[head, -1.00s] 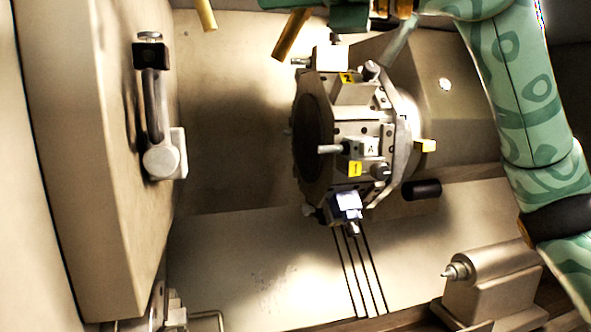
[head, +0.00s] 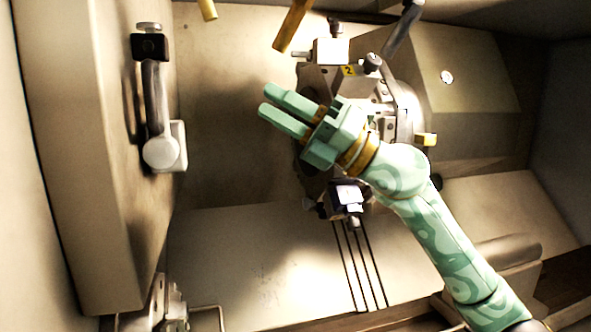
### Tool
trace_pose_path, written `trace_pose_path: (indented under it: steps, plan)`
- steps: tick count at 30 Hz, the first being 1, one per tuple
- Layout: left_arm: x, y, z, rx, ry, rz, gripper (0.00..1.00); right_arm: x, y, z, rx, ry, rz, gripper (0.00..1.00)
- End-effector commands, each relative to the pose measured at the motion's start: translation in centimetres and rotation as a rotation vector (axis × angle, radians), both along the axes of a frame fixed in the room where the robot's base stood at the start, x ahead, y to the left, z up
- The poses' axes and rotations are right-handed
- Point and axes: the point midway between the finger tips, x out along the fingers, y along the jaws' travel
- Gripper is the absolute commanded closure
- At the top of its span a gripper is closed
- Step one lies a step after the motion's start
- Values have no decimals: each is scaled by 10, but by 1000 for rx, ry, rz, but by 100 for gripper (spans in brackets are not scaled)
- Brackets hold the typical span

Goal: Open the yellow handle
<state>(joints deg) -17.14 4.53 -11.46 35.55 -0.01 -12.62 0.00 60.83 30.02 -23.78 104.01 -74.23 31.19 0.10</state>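I cannot tell which thing is the yellow handle. A grey lever handle (head: 154,98) with a black upper block and a pale round lower end is fixed to the beige left wall. A yellow bar (head: 291,25) hangs from the top edge, and a shorter yellow bar (head: 207,9) is left of it. My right gripper (head: 266,100) is green, with its two fingers parallel, a gap between them, nothing held. It points left, in front of the tool turret and right of the grey lever, apart from it. My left gripper is not in view.
The tool turret (head: 312,78) with several tool blocks stands behind my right gripper and is partly hidden by it. A yellow block (head: 425,139) sits on its right side. Free space lies between the left wall and the gripper. A grey tailstock (head: 509,253) is at lower right.

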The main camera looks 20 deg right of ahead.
Motion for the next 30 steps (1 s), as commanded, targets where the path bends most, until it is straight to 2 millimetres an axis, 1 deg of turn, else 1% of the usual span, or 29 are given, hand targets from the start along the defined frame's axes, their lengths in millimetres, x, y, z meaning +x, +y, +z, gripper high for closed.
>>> trace_pose_path:
  steps: [1,6,12,15,18,21,29,30]
  plan:
    - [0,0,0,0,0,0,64,8,-3,-11,42,40,0,66]
    - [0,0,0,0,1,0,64,30,-15,-45,179,159,-18,66]
    - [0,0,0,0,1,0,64,49,-27,-80,293,270,-49,66]
    - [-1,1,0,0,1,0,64,56,-32,-93,333,312,-63,66]
    - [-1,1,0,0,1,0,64,60,-36,-103,360,339,-74,66]
    - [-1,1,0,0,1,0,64,62,-37,-108,374,355,-80,66]
    - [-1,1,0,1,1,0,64,63,-38,-109,379,360,-82,66]
    - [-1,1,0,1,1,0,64,63,-38,-109,379,359,-82,69]
